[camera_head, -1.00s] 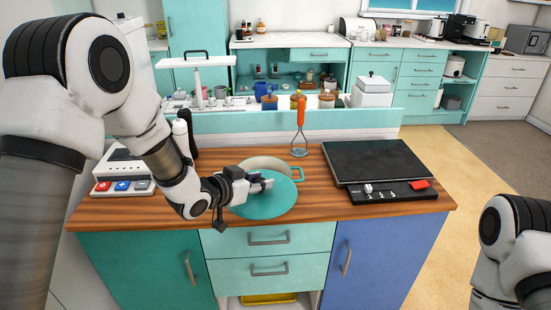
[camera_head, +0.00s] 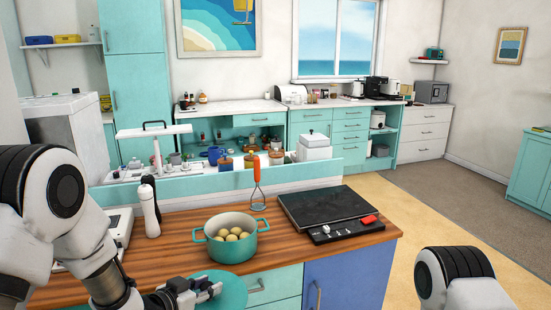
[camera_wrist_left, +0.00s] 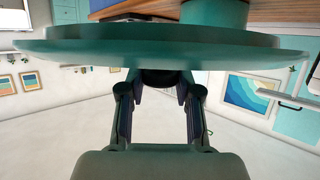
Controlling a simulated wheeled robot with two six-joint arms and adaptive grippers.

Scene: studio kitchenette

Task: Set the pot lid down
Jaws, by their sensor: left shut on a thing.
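The teal pot lid (camera_head: 232,292) is at the bottom of the head view, in front of the counter's front edge. My left gripper (camera_head: 208,288) is shut on it from its left side. In the left wrist view the lid (camera_wrist_left: 160,48) spans the top, with its dark knob (camera_wrist_left: 163,78) between the fingers of my left gripper (camera_wrist_left: 160,92). The teal pot (camera_head: 231,247) stands uncovered on the wooden counter, with several round, pale yellow things (camera_head: 232,235) inside. My right arm shows at lower right, but its gripper is out of view.
A black hob (camera_head: 325,207) with a control strip lies right of the pot. A masher with an orange handle (camera_head: 257,172) stands behind the pot. A white bottle (camera_head: 149,212) stands at left. Bare wooden counter (camera_head: 180,240) shows left of the pot.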

